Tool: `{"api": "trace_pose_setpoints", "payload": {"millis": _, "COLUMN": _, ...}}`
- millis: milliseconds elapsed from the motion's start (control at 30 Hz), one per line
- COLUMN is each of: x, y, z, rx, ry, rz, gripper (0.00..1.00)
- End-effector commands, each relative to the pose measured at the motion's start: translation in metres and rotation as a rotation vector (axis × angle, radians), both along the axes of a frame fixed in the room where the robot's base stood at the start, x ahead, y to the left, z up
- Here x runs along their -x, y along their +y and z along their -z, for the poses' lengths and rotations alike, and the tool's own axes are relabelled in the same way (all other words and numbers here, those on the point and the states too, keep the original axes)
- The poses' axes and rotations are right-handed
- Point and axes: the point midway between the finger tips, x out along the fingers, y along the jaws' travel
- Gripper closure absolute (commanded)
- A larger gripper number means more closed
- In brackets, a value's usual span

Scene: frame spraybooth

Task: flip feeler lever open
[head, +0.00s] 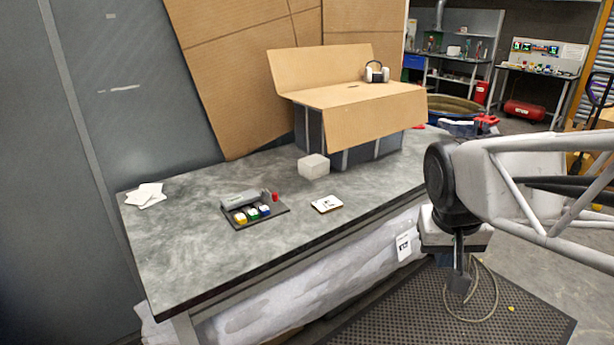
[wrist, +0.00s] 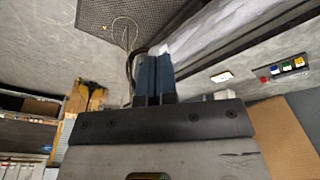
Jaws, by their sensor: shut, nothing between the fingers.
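A small device on a dark base plate (head: 262,218) lies on the grey workbench (head: 185,235). It has a long grey body (head: 240,199), yellow, green and blue blocks along the front, and a red piece (head: 275,197) at its right end. I cannot tell which part is the feeler lever. In the wrist view the device shows small at the right edge, with its blue block (wrist: 287,67) and red piece (wrist: 263,79). My gripper (head: 460,285) points down beyond the bench's front edge, over the floor, well right of the device. Its fingers (wrist: 154,70) are together and empty.
A white-grey block (head: 313,166), a small card-like item (head: 327,204) and white papers (head: 146,195) lie on the bench. A cardboard-topped box (head: 375,115) with headphones (head: 376,72) stands at the back right. A cable (head: 484,295) lies on the floor mat. The bench's front left is clear.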

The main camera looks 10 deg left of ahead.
Motion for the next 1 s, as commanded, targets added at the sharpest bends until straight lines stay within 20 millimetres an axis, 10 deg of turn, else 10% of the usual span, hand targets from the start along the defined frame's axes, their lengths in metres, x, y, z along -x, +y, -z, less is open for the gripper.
{"api": "trace_pose_setpoints", "payload": {"millis": 1000, "x": -0.194, "y": 0.115, "z": -0.006, "rx": 0.150, "ry": -0.056, "rz": -0.089, "gripper": 1.00}}
